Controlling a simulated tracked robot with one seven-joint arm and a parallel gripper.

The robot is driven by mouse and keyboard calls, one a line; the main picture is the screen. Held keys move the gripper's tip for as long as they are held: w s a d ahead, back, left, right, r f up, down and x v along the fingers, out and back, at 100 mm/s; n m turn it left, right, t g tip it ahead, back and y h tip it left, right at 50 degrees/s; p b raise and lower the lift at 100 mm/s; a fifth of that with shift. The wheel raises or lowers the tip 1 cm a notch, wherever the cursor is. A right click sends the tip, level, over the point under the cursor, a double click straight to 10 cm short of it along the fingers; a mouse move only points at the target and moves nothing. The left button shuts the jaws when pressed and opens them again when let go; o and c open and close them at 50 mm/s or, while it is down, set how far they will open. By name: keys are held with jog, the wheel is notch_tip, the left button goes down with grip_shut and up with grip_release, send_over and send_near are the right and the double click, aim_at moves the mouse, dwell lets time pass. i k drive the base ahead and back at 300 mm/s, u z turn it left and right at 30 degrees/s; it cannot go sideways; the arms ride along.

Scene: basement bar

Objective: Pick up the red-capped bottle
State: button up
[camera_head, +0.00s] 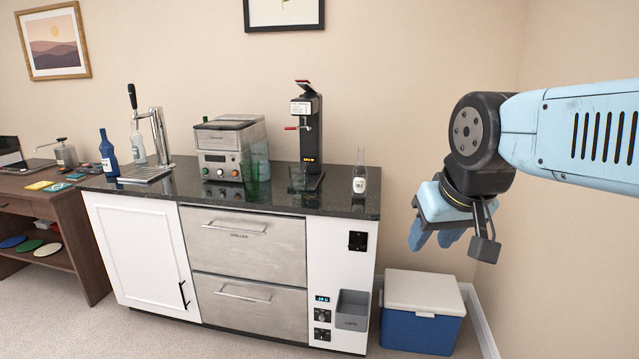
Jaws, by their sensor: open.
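I cannot make out a red cap on any bottle. A blue bottle (108,157) and a clear bottle (138,146) stand at the counter's left end. My gripper (432,242) is open and empty, pointing down in the air to the right of the counter, apart from every bottle.
The dark counter (290,203) holds a beer tap (158,138), a countertop machine (222,150), a green glass (250,183) and a black dispenser (309,135) left of the small bottle. A blue cooler (418,327) with a white lid stands on the floor below my gripper.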

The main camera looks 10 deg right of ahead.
aim_at(359, 173)
jog(key=u, duration=0.75)
jog(key=i, duration=1.1)
jog(key=z, duration=0.35)
